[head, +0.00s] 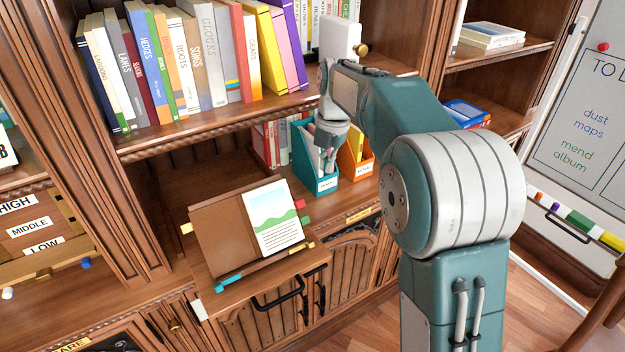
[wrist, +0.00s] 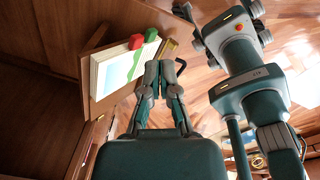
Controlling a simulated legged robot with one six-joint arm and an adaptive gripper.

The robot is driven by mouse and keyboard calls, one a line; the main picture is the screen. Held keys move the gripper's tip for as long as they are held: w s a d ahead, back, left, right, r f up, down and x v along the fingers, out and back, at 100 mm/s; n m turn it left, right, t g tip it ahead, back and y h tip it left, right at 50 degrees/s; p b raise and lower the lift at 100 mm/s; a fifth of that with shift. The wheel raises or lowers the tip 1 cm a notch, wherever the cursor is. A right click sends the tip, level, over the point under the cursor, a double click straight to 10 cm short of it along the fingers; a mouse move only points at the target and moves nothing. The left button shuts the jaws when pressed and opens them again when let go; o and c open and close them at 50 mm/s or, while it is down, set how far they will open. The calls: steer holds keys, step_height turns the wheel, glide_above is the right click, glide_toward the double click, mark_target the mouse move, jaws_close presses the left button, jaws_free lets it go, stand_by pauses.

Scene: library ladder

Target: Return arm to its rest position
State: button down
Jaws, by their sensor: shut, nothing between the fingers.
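My gripper shows in the head view (head: 326,165), pointing down at the end of my raised arm, in front of a teal file box (head: 318,178). The wrist view shows its fingers (wrist: 158,68) together with nothing between them. An open album (head: 272,218) with a green-and-blue landscape page rests tilted on a pull-out wooden stand below and left of my gripper. The album page also shows in the wrist view (wrist: 117,68), apart from the fingers.
An upper shelf holds a row of books (head: 190,60) close to my arm's left. An orange file box (head: 355,158) stands right of the teal one. A whiteboard (head: 590,110) stands at the right. The wooden floor (head: 375,328) shows clear at the bottom.

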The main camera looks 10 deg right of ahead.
steer(key=s+d+r+m+t, duration=0.1)
steer(key=s+d+r+m, duration=0.15)
steer(key=s+m, duration=0.5)
steer(key=s+d+r+m+t, duration=0.15)
steer(key=s+r+m, duration=0.25)
steer(key=s+m, duration=0.4)
steer(key=s+d+f+m+t+h, duration=0.1)
steer(key=s+f+m+t, duration=0.2)
steer(key=s+m, duration=0.9)
steer(key=s+f, duration=0.2)
steer(key=s, duration=0.1)
steer(key=shift+s+d+f, duration=0.2)
steer(key=shift+f, duration=0.05)
steer(key=shift+a+m, duration=0.25)
steer(key=shift+d, duration=0.15)
